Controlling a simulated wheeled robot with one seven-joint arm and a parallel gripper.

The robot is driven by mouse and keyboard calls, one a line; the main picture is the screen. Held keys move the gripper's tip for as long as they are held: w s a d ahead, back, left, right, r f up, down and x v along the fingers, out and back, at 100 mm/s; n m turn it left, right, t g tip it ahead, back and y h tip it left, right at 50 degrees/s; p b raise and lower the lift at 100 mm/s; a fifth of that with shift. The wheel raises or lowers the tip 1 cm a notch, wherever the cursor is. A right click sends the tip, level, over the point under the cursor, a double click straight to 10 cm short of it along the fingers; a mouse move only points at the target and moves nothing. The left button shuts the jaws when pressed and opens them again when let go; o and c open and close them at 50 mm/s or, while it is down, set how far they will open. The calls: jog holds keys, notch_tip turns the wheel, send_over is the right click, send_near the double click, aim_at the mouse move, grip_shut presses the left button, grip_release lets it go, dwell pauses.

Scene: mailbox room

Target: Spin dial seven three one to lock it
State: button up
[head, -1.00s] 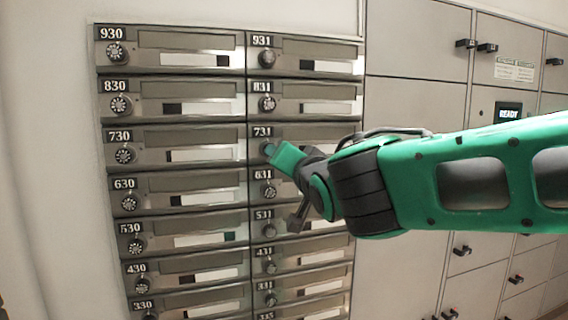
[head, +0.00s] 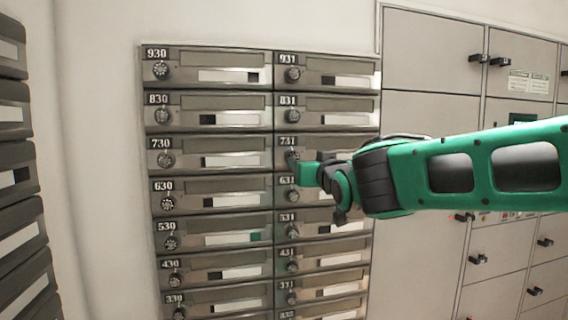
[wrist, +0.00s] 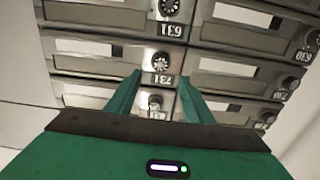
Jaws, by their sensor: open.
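The small round dial of mailbox 731 (head: 293,157) sits under its number plate in the right column of the mailbox bank. It also shows in the upside-down wrist view (wrist: 160,62), above the 731 label. My gripper (head: 304,170) comes in from the right, its green fingers close to the 731 dial at its lower right. In the wrist view my gripper (wrist: 159,76) is open, with one finger on each side of the 731 label and the tips just short of the dial. Nothing is held. Contact with the dial does not show.
Dial 831 (wrist: 155,101) lies between the fingers in the wrist view, nearer the palm. Dial 631 (wrist: 169,7) is beyond the tips. Another mailbox bank (head: 15,150) stands at the left edge. Grey lockers (head: 432,60) with black handles fill the right, behind my arm.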

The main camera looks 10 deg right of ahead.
jog(key=w, duration=1)
jog(key=shift+a, duration=0.1)
jog(key=c, duration=1.1)
jog(key=shift+o, duration=0.3)
